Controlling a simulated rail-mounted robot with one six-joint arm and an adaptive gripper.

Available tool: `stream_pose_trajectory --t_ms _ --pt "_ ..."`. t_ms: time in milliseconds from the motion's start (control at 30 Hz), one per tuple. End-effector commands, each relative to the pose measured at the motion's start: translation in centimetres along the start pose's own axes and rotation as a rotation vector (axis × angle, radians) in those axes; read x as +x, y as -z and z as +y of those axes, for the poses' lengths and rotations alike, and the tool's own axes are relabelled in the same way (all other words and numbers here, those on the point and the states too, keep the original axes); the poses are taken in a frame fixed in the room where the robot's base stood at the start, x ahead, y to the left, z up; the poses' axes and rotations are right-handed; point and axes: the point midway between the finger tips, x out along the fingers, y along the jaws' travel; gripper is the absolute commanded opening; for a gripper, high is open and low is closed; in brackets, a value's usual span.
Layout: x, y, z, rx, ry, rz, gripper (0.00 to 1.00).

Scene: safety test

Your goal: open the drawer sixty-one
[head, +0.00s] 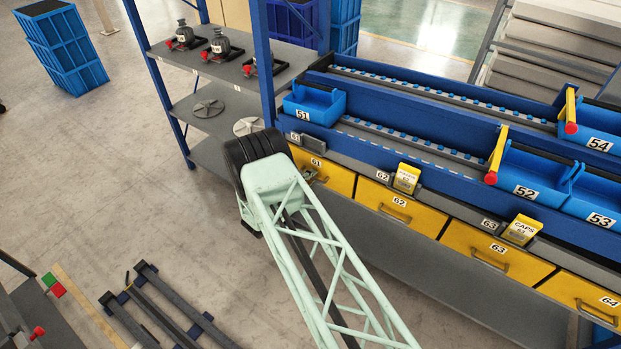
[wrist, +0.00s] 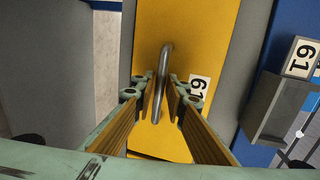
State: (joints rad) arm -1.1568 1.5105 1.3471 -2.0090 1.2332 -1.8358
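The drawer sixty-one (head: 335,181) has a yellow front labelled 61, at the left end of the lower row; its front looks in line with the other drawers. In the wrist view its yellow front (wrist: 190,30) fills the middle, with the label (wrist: 199,88) right of the metal handle (wrist: 164,62). My gripper (wrist: 162,98) has its two fingers on either side of the handle, with a narrow gap showing at the right finger. In the head view my arm hides part of the drawer, and the fingers barely show.
Drawers 62 (head: 400,207), 63 (head: 495,250) and 64 (head: 585,298) continue to the right. A grey bin tag (wrist: 275,108) marked 61 sits beside the drawer front. Blue bin 51 (head: 314,103) stands above. A grey shelf rack (head: 215,150) is at the left. The floor in front is partly clear.

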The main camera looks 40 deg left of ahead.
Motion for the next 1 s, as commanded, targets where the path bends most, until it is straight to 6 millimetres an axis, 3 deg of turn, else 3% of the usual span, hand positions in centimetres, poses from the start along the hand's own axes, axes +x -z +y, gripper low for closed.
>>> stream_pose_trajectory --t_ms 333,467,733,1000 --pt "0.1 0.0 0.0 0.000 0.000 0.000 0.13" --pt "0.1 0.0 0.0 0.000 0.000 0.000 0.01" --pt "0.0 0.0 0.0 0.000 0.000 0.000 0.00" --pt "-1.8 -0.1 0.4 0.000 -0.001 -0.001 0.00"
